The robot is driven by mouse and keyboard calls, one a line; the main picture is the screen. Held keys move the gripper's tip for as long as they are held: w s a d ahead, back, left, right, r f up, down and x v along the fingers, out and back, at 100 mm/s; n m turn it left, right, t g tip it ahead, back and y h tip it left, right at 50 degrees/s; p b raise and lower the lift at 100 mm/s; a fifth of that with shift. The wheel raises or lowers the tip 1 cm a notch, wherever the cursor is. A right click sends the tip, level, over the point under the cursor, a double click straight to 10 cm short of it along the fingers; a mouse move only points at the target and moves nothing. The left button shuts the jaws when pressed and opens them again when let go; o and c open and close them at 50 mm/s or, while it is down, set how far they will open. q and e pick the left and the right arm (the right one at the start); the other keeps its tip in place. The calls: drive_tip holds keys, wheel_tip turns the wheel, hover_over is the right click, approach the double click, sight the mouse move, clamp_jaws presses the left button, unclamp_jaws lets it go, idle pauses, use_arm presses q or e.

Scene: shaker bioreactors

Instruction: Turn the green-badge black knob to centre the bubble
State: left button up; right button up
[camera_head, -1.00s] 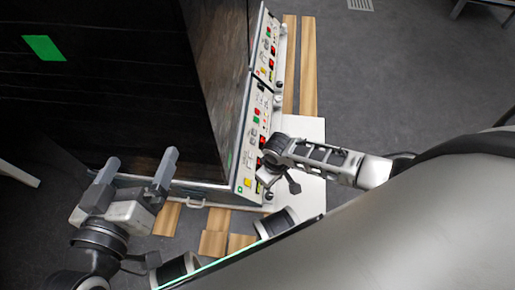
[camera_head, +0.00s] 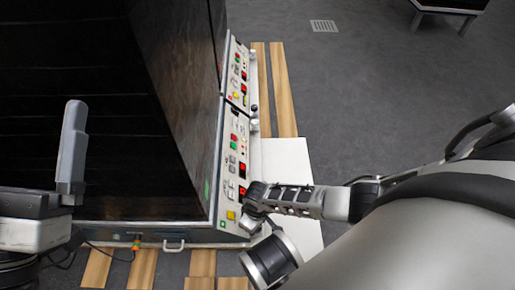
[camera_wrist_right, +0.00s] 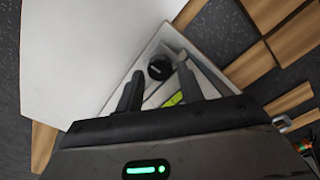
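In the right wrist view, a black round knob (camera_wrist_right: 159,68) sits on a pale strip at the machine's corner. A yellow-green patch (camera_wrist_right: 175,99) shows close to it, partly cut off by my gripper; I cannot tell whether it is a badge or a level. No bubble can be made out. My right gripper (camera_wrist_right: 160,75) is open, with the knob visible between its fingertips; contact is not clear. In the head view my right gripper (camera_head: 254,212) is at the near end of the control panel (camera_head: 228,208), and the knob is hidden. My left gripper (camera_head: 72,150) appears open and empty, with one finger in view.
The tall black machine (camera_head: 150,120) fills the left. Its panel carries red, green and yellow buttons. A white plate (camera_head: 290,165) lies right of it, with wooden slats (camera_head: 283,90) around. A metal handle (camera_head: 174,246) sticks out at the front.

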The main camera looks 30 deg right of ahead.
drive_tip(key=shift+f, duration=0.65)
drive_tip(key=c, duration=0.7)
use_arm(q)
drive_tip(key=m+h, duration=0.1)
drive_tip(key=s+r+m+h, duration=0.1)
drive_tip(key=shift+d+r+m, duration=0.1)
drive_tip(key=shift+r+m, duration=0.15)
drive_tip(key=shift+m, duration=0.05)
